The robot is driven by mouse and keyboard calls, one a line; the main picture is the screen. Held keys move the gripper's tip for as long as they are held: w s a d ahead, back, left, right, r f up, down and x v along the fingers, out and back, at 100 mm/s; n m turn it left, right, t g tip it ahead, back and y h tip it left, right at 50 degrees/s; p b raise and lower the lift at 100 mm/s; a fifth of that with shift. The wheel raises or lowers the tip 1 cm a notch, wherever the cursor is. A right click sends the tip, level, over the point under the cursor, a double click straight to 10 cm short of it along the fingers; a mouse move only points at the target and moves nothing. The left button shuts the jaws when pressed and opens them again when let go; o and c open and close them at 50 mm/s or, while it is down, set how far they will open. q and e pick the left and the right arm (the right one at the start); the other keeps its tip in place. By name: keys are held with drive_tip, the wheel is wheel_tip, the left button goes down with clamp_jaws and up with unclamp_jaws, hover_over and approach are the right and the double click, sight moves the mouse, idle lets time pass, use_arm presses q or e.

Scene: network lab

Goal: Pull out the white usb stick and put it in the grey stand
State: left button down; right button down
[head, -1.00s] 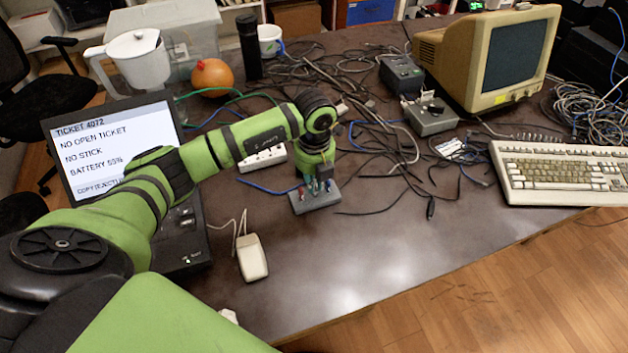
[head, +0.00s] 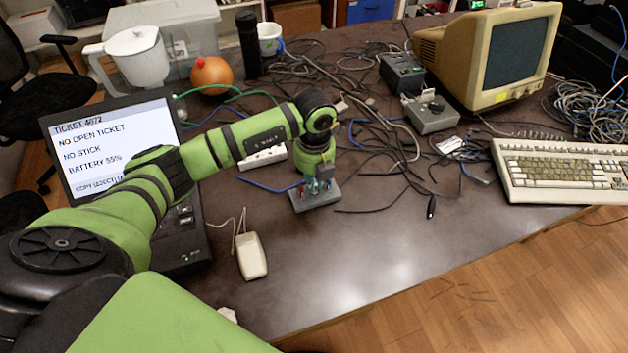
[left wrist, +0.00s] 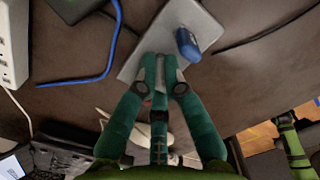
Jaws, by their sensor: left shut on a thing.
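The grey stand (head: 328,195) is a small flat block on the table, in front of the white power strip. In the left wrist view the stand (left wrist: 203,22) fills the top middle, with a blue stick (left wrist: 187,44) upright in it. My left gripper (head: 317,184) is directly over the stand, pointing down. In the left wrist view its teal fingers (left wrist: 160,66) are closed together beside the blue stick. What they hold is almost wholly hidden; it seems to be the white usb stick. The laptop (head: 115,148) screen reads "NO STICK".
A white mouse (head: 252,257) lies at the front left of the stand. Loose black cables (head: 385,150) spread behind and to the right. A grey joystick box (head: 430,112), an old monitor (head: 495,60) and a keyboard (head: 560,170) stand further right. The front middle table is clear.

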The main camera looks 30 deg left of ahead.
use_arm(q)
drive_tip(key=shift+f, duration=0.25)
idle(0.7)
drive_tip(key=c, duration=1.3)
unclamp_jaws()
wheel_tip(320, 180, up, 12)
drive_tip(key=shift+s+d+r, duration=0.1)
